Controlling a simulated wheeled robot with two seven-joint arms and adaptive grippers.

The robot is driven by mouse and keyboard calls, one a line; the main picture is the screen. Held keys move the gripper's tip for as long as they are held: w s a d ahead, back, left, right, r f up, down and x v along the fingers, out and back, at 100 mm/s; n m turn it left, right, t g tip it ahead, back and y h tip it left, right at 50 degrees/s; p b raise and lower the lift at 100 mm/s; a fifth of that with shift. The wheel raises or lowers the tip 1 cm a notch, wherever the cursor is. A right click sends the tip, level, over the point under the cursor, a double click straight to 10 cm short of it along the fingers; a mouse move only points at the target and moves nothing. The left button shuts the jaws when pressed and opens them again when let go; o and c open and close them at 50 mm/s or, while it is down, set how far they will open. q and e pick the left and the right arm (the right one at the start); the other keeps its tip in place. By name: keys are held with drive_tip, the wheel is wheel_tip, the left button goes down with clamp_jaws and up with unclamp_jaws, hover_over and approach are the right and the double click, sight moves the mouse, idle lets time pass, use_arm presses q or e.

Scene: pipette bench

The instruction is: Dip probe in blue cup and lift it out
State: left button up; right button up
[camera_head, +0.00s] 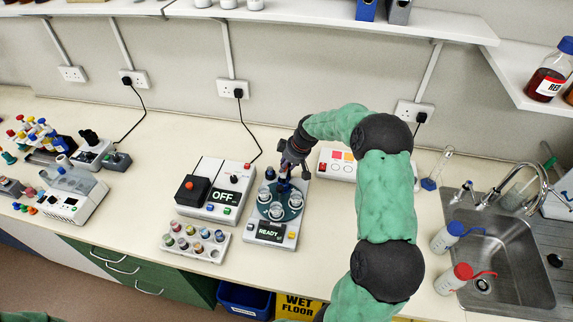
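A white device with a READY display (271,232) carries a dark round plate (280,213) with several pale cups, one at its front (277,210). My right gripper (288,170), on the green arm, points down over the back of this plate. A small dark blue piece (284,186) shows just below its fingertips. I cannot tell whether it is the probe or part of a cup, nor whether the fingers are shut on it. The gripper hides the back of the plate, and no cup is clearly blue. My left gripper is not in view.
Left of the device stand a box with an OFF display (222,197) and a rack of coloured vials (196,241). A box with coloured squares (338,165) is behind right. A sink (490,262) and two wash bottles lie further right. Free counter shows in front.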

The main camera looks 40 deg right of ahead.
drive_tip(key=shift+f, duration=0.15)
clamp_jaws()
wheel_tip(320, 180, up, 6)
drive_tip(key=shift+w+f+p, duration=0.1)
drive_tip(key=shift+p, duration=0.45)
drive_tip(key=shift+c, duration=0.5)
unclamp_jaws()
drive_tip(key=shift+o, duration=0.5)
